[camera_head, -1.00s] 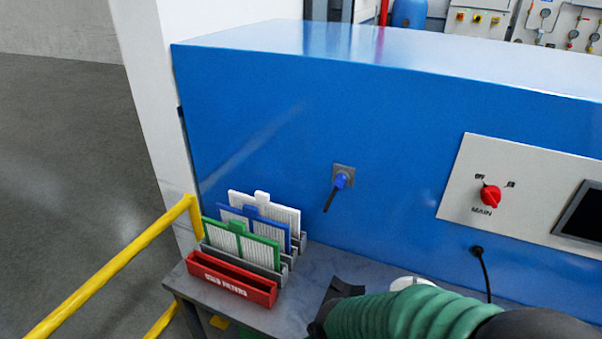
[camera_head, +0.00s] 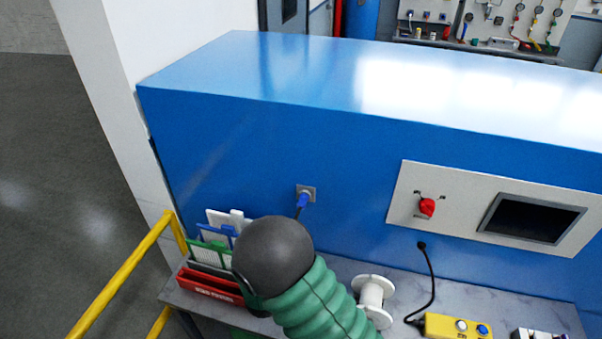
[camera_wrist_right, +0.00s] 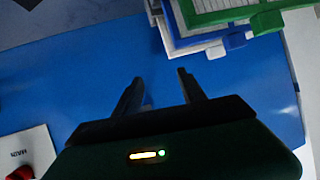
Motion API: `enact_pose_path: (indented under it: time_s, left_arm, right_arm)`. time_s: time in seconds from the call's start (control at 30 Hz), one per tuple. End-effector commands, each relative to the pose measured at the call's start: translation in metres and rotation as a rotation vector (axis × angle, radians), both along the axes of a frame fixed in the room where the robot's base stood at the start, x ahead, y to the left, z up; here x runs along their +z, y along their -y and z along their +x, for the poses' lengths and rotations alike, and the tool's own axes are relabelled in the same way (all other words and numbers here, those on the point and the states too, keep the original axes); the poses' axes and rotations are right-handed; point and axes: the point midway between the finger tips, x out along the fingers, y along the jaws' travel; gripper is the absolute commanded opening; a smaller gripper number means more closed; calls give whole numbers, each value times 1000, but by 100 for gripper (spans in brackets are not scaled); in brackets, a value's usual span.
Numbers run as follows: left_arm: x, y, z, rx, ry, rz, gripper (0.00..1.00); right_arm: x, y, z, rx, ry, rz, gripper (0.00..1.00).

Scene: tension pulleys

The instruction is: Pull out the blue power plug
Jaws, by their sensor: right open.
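The blue power plug (camera_head: 304,200) sits in a small grey socket (camera_head: 311,190) on the front of the blue cabinet, its dark cable end hanging below. My right arm, in a green sleeve with a dark rounded end, rises from the bottom of the head view just below the plug. The plug cannot be made out in that view. My left gripper is not in view.
Filter panels stand in a rack with a red front (camera_head: 207,283), partly behind my arm. A white spool (camera_head: 372,292), a yellow control box (camera_head: 458,327) and a black cable (camera_head: 432,280) are on the grey table. A red knob (camera_head: 427,207) is on the panel.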

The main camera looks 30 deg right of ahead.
Motion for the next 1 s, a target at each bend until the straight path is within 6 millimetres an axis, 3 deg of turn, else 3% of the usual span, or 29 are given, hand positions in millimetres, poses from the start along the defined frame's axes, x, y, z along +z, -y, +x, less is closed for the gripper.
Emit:
enact_pose_path:
  time_s: [0.03,0.1,0.23,0.67,1.0]
  left_arm:
    - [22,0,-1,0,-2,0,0]
    - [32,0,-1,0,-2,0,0]
    - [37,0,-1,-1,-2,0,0]
    - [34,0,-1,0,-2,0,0]
    - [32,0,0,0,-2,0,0]
  right_arm:
    - [22,15,0,-68,70,-101,48]
    - [43,32,-5,-152,171,-231,48]
    - [63,42,-17,-227,266,-367,48]
    - [65,47,-17,-241,283,-388,48]
    - [65,81,11,-241,283,-388,48]
